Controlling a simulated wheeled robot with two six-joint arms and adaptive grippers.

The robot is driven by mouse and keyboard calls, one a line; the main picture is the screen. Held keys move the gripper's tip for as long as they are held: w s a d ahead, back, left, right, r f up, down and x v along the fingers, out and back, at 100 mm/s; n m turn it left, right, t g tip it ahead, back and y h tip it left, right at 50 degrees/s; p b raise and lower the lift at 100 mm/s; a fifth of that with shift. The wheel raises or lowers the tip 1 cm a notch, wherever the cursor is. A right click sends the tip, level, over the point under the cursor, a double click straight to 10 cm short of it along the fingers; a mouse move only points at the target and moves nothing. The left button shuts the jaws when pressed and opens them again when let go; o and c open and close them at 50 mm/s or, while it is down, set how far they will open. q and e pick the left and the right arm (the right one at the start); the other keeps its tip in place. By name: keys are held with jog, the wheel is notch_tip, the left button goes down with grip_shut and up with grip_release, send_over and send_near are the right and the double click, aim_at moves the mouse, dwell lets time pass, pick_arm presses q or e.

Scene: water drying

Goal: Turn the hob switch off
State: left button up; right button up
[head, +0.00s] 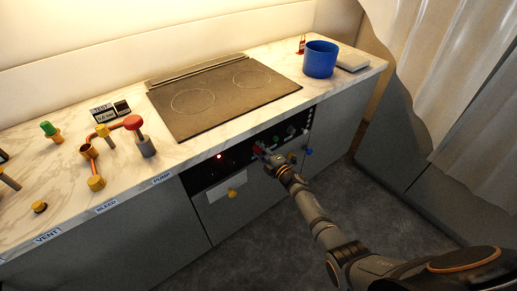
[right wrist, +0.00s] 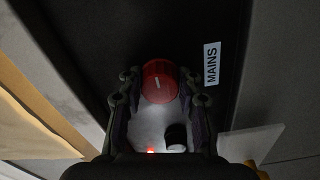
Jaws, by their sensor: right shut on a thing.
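In the right wrist view a round red knob (right wrist: 160,82) with a pale mark on its face sits between my right gripper's fingers (right wrist: 160,92). A "MAINS" label (right wrist: 211,63) is beside it. A small black part (right wrist: 176,138) and a lit red light (right wrist: 151,151) show between the fingers, nearer the palm. In the head view my right gripper (head: 265,154) is at the dark panel (head: 205,176) under the hob (head: 222,92) and hides part of it. No label naming the hob switch can be read. My left gripper is not in view.
A blue pot (head: 320,59) stands on the worktop right of the hob. A red-topped valve (head: 134,123) and several yellow fittings are at the left. A yellow knob (head: 232,193) and a blue knob (head: 309,151) stick out of the front. The floor before the cabinets is clear.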

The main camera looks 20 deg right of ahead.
jog(key=o, duration=1.2)
jog(key=v, duration=1.2)
jog(key=s+d+f+m+g+h+p, duration=0.1)
jog(key=s+d+f+m+g+h, duration=0.1)
jog(key=s+f+m, duration=0.5)
jog(key=s+d+f+m+g+h, duration=0.1)
jog(key=s+d+f+g+h, duration=0.25)
jog(key=f, duration=0.75)
jog(key=s+d+f+m+g+h+p, duration=0.15)
jog(key=s+f+m, duration=0.25)
jog(key=s+f, duration=0.4)
jog(key=s+a+f+m+g, duration=0.1)
jog(key=s+f+m+g, duration=0.1)
jog(key=s, duration=0.7)
jog(key=s+f+m+g, duration=0.2)
jog(key=s+f+g, duration=0.2)
jog(key=s+f, duration=0.3)
jog(key=s+a+f+m+g, duration=0.1)
jog(key=s+f+m+g, duration=0.1)
jog(key=s, duration=1)
jog(key=shift+a+f+m+g, duration=0.15)
jog(key=shift+f+m+g, duration=0.1)
jog(key=shift+f, duration=0.4)
jog(key=shift+a+f+m+g, duration=0.15)
jog(key=shift+f+m, duration=0.1)
jog(key=shift+f, duration=0.35)
